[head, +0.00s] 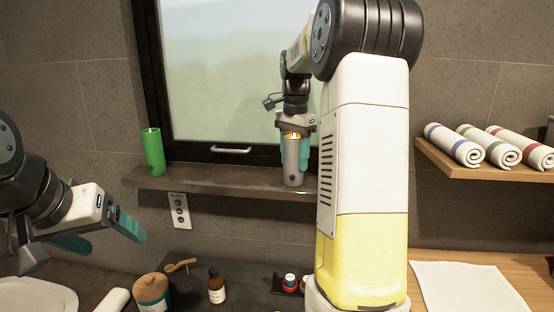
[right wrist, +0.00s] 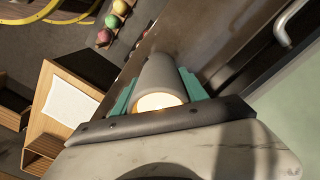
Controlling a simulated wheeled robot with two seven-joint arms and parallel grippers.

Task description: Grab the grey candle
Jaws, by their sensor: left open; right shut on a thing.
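The grey candle (head: 292,162) stands upright on the window ledge in the head view, with its top glowing. In the right wrist view the grey candle (right wrist: 159,78) lies between the two teal fingers. My right gripper (head: 296,150) comes down from above and is shut on the grey candle, one finger on each side. The right gripper also shows in the right wrist view (right wrist: 160,92). My left gripper (head: 107,234) is open and empty at the left, below the ledge. The candle's base appears to be at the ledge; any gap beneath it cannot be told.
A green candle (head: 152,152) stands on the ledge (head: 232,180) at the left. Rolled towels (head: 490,145) lie on a right-hand shelf. A brown bottle (head: 216,286), a jar (head: 152,292) and a white cloth (head: 466,288) are on the counter below. My right arm hides part of the ledge.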

